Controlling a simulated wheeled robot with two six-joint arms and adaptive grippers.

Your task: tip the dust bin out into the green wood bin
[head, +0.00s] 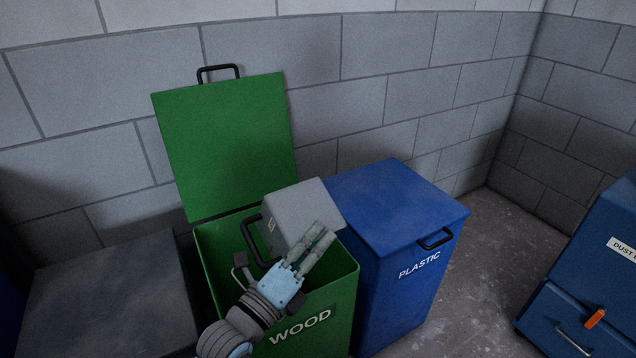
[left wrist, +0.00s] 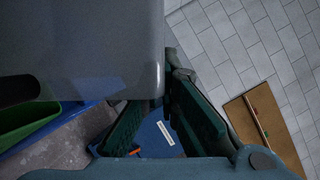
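The dust bin (head: 300,212) is a grey box with a black handle (head: 252,240) and a small label. It is tilted in the air over the green wood bin (head: 334,297), close to the blue bin's corner. Its opening and contents are hidden from me. The wood bin's lid (head: 225,145) stands open against the wall. My left gripper (head: 320,240) is at the dust bin's lower right edge, its fingers closed on that edge. In the left wrist view the grey wall (left wrist: 95,45) fills the upper left beside the fingers (left wrist: 160,100). My right gripper is out of view.
A blue plastic bin (head: 400,215) with its lid shut stands right beside the wood bin. A dark grey box-shaped bin (head: 110,295) is at the left. A blue dust cabinet (head: 590,265) with an orange latch stands at the right. Bare floor (head: 480,300) lies between.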

